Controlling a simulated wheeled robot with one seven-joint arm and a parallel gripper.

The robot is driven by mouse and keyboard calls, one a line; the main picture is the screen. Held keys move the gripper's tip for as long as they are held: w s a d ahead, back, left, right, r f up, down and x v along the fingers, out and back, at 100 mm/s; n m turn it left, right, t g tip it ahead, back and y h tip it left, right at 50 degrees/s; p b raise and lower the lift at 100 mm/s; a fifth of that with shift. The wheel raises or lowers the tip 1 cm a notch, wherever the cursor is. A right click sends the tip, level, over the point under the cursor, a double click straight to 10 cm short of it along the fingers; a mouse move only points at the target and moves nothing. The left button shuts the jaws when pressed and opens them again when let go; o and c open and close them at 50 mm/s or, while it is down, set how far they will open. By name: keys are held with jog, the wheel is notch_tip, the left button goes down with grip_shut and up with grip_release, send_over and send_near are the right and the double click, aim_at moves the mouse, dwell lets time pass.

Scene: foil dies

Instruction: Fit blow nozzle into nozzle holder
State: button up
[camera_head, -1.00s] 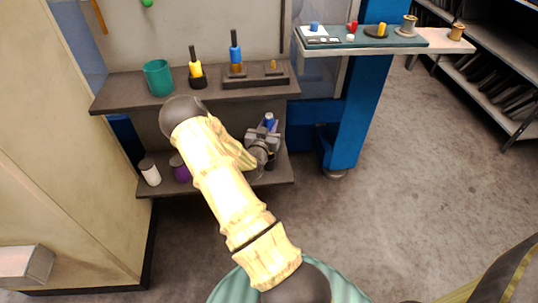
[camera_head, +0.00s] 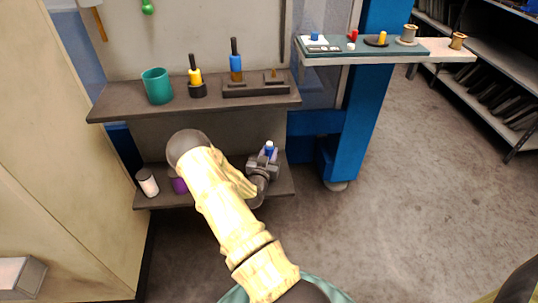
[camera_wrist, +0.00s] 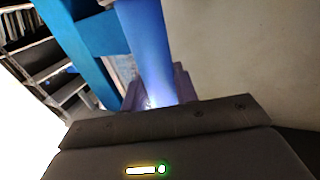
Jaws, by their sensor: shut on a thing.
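My gripper (camera_head: 266,158) is shut on a slim blue piece (camera_head: 269,148), which looks like the blow nozzle. The piece stands up between the jaws, over the right part of the lower shelf. The wrist view shows the blue piece (camera_wrist: 150,50) large and close, between the fingers. A dark block (camera_head: 255,88) on the upper shelf, above and behind my gripper, may be the nozzle holder. A blue tool with a black top (camera_head: 236,64) stands in its left part, and a small brass-coloured piece (camera_head: 273,74) shows at its right. The gripper is apart from this block.
The upper shelf (camera_head: 120,106) also bears a teal cup (camera_head: 157,87) and a yellow-and-black tool (camera_head: 195,78) in a round base. A white bottle (camera_head: 147,184) and a partly hidden purple thing (camera_head: 179,186) stand on the lower shelf (camera_head: 285,188). A blue post (camera_head: 345,140) is at right.

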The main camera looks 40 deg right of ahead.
jog(key=shift+r, duration=0.1)
jog(key=o, duration=1.1)
jog(key=shift+a, duration=0.1)
jog(key=p+v, duration=0.2)
jog(key=v, duration=1)
jog(key=shift+w, duration=0.1)
